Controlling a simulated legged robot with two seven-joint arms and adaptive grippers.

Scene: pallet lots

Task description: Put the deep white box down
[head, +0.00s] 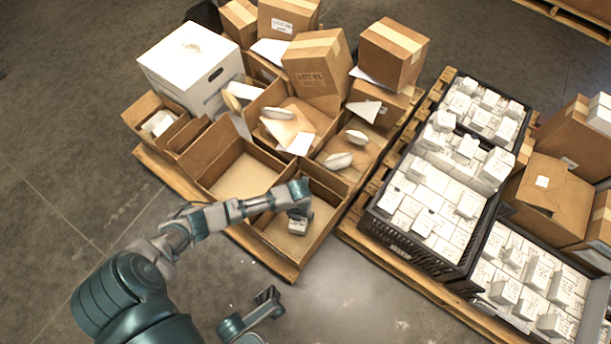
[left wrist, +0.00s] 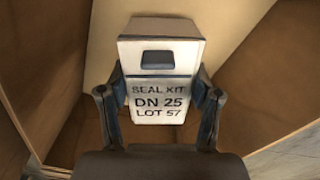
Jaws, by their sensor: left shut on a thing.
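The deep white box (left wrist: 160,55) is held in my left gripper (left wrist: 160,110), with a finger against each side. Its face reads SEAL KIT DN 25 LOT 57, and a dark slot shows above the print. In the head view my left gripper (head: 298,212) points down into the front right open cardboard carton (head: 325,232). The white box (head: 297,227) shows below it, inside the carton walls. I cannot tell if its underside touches the carton floor. My right gripper (head: 268,295) is low in the head view, over the floor, apart from the boxes; its opening is unclear.
Another open carton (head: 243,178) with a bare floor stands left of this one, on the same pallet (head: 165,172). Other cartons and a large white box (head: 190,65) stand behind. Black crates (head: 425,258) of small white boxes stand on a pallet at right.

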